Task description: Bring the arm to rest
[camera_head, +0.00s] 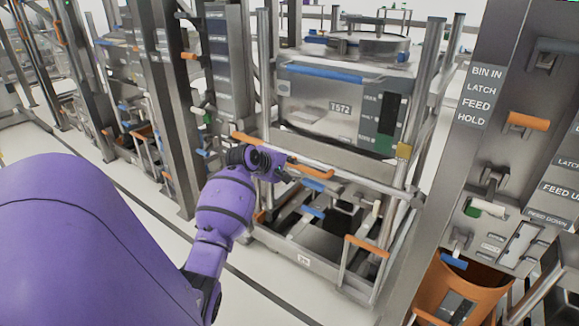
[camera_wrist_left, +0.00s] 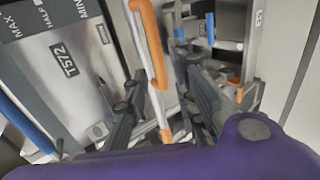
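My left arm (camera_head: 225,205) is purple and reaches in from the left, stretched toward the bin rack. My left gripper (camera_head: 280,165) is in front of the rack, by a rail with orange grips (camera_head: 312,171). In the left wrist view, its two dark fingers (camera_wrist_left: 165,88) stand apart. An orange handle (camera_wrist_left: 148,42) shows between them, and I cannot tell whether either finger touches it. My right gripper is in neither view.
The steel bin marked T572 (camera_head: 322,106) sits in the rack above the rail. A lower frame (camera_head: 300,258) has another orange handle (camera_head: 367,246). A panel post (camera_head: 480,95) and an orange container (camera_head: 448,288) stand at right. Pale floor (camera_head: 265,298) is open below my arm.

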